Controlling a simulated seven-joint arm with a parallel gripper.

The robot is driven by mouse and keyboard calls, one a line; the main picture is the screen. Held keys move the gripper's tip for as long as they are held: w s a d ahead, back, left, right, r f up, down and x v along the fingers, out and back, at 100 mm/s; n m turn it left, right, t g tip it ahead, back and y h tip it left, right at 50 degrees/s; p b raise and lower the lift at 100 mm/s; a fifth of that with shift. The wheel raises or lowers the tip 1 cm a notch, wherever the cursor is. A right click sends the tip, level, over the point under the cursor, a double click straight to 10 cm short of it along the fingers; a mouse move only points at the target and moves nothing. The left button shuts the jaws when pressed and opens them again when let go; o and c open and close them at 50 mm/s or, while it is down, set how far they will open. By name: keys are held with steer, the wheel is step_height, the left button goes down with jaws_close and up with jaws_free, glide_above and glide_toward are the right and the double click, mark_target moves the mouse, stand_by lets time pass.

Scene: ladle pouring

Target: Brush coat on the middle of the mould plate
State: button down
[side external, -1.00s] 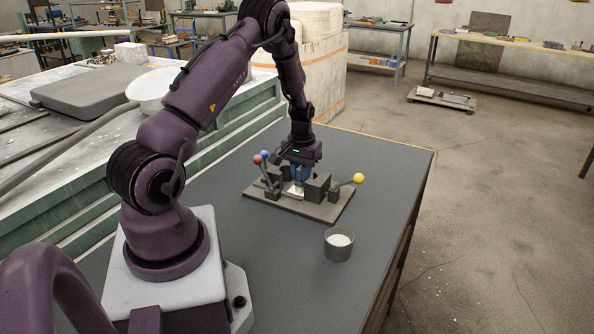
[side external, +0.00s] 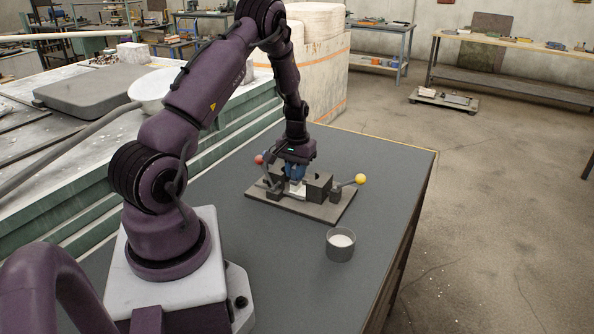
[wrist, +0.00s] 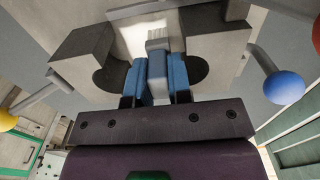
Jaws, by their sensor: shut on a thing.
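My gripper (side external: 295,174) is low over the fixture's middle, between its dark blocks. In the wrist view its blue fingers (wrist: 157,78) are shut on a slim upright tool, seemingly the brush (wrist: 157,45), with a grey ribbed part beyond the fingers. Its tip is hidden, so I cannot tell whether it touches. A bright, pale surface (wrist: 128,42), seemingly the mould plate, lies between the blocks; it also shows below the fingers in the side view (side external: 297,188). The dark base plate (side external: 318,211) lies flat on the table. A grey cup (side external: 340,250) holds white coat.
Ball-ended levers stick out around the fixture: red (side external: 259,159), yellow (side external: 361,180) and blue (wrist: 283,87). The grey tabletop (side external: 385,165) is clear to the right, apart from the cup. A green-sided bench (side external: 225,132) stands at the left.

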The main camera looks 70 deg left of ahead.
steer(key=shift+w+d+r, duration=0.1)
steer(key=shift+w+d, duration=0.7)
steer(key=shift+w, duration=0.05)
steer(key=shift+s+a, duration=0.1)
steer(key=shift+s+a, duration=0.8)
steer(key=shift+w+d+r, duration=0.25)
steer(key=shift+r, duration=0.2)
steer(key=shift+w+d+r, duration=0.2)
steer(key=shift+r, duration=0.25)
step_height(320, 180, up, 10)
